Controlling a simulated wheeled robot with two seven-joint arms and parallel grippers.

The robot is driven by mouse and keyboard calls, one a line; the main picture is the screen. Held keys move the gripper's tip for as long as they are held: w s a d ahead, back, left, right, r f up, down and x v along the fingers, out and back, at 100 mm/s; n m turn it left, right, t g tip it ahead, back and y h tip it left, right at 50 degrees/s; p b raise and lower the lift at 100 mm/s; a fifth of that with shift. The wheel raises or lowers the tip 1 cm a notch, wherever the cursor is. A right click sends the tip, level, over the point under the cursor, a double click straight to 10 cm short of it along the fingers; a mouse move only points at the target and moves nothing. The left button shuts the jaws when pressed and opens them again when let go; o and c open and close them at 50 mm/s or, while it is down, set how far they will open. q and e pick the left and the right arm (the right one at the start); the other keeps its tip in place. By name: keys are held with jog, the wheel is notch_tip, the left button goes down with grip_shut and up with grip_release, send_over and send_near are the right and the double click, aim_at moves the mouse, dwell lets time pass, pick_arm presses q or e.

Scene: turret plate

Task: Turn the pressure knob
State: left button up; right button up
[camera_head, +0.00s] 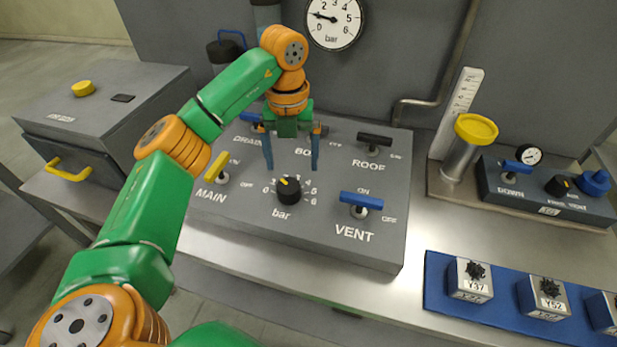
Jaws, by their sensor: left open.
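The pressure knob (288,191) is a black round knob with a yellow pointer mark, at the front middle of the grey control panel (330,245). A numbered scale surrounds it and "bar" is printed below. The pointer is tilted toward the upper left. My left gripper (292,168) is open, its two blue fingers pointing down above and behind the knob, one to each side. Nothing is between the fingers, and they look apart from the knob. My right gripper is not in view.
Beside the knob are the yellow MAIN handle (217,167) and blue VENT handle (361,200). Behind are the black ROOF handle (374,140) and a wall gauge (335,20) reading about 1. A yellow-topped cylinder (463,150) and labelled blocks (470,280) stand right.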

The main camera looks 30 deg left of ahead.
aim_at(288, 186)
pick_arm(q)
jog(key=shift+a+f, duration=0.1)
jog(key=shift+f, duration=0.35)
jog(key=s+f+p, duration=0.1)
jog(key=s+f, duration=0.2)
jog(key=shift+w+f, duration=0.25)
jog(key=shift+f, duration=0.75)
jog(key=shift+w+f, duration=0.2)
jog(key=shift+w, duration=0.2)
jog(key=shift+s+r, duration=0.15)
jog(key=shift+s, duration=0.05)
jog(key=c, duration=1.4)
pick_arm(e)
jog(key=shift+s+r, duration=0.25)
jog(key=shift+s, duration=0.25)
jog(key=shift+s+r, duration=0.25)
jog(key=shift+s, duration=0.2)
